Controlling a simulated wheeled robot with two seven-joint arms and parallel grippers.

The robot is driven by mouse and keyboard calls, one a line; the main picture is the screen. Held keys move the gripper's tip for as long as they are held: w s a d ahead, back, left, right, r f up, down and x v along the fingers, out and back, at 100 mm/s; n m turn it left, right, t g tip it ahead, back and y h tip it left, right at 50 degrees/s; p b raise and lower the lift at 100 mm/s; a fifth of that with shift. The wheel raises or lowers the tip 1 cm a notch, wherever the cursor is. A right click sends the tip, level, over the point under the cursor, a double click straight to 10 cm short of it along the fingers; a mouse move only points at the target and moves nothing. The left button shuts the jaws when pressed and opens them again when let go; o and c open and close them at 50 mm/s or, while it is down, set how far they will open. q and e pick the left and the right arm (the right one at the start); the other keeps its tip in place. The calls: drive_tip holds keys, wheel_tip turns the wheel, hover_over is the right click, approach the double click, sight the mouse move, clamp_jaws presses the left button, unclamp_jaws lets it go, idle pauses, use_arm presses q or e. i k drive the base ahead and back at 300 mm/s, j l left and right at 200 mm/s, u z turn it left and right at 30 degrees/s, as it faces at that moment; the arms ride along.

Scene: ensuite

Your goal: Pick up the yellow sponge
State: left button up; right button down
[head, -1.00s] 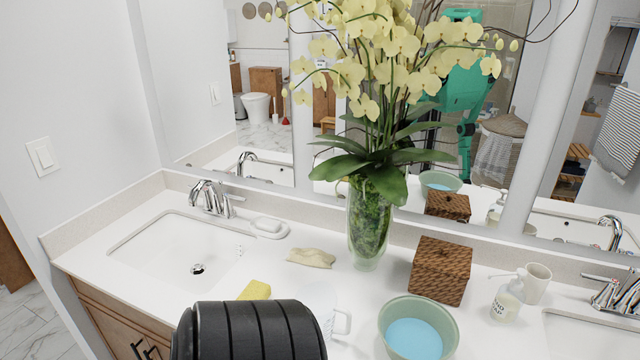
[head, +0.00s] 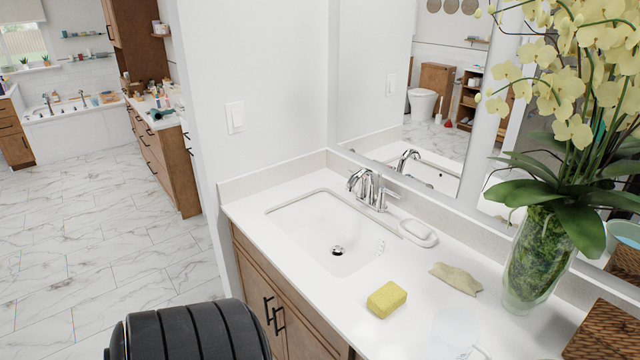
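The yellow sponge (head: 387,299) lies flat on the white countertop (head: 400,345), in front of and to the right of the left sink basin. It is fully visible, with nothing touching it. A black ribbed part of my own arm shows at the bottom left, apart from the sponge and lower in the picture. Neither of my grippers' fingers can be seen.
A tan cloth-like piece (head: 456,278) and a soap dish (head: 418,232) lie beyond the sponge. A clear container (head: 455,330) stands close to its right. A glass vase of orchids (head: 540,255) and a wicker box (head: 606,335) are further right. Open floor (head: 110,260) lies left.

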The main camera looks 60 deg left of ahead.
sight(390, 297)
drive_tip(key=u, duration=1.4)
drive_tip(key=i+j+z, duration=0.2)
drive_tip(key=k+j, duration=0.1)
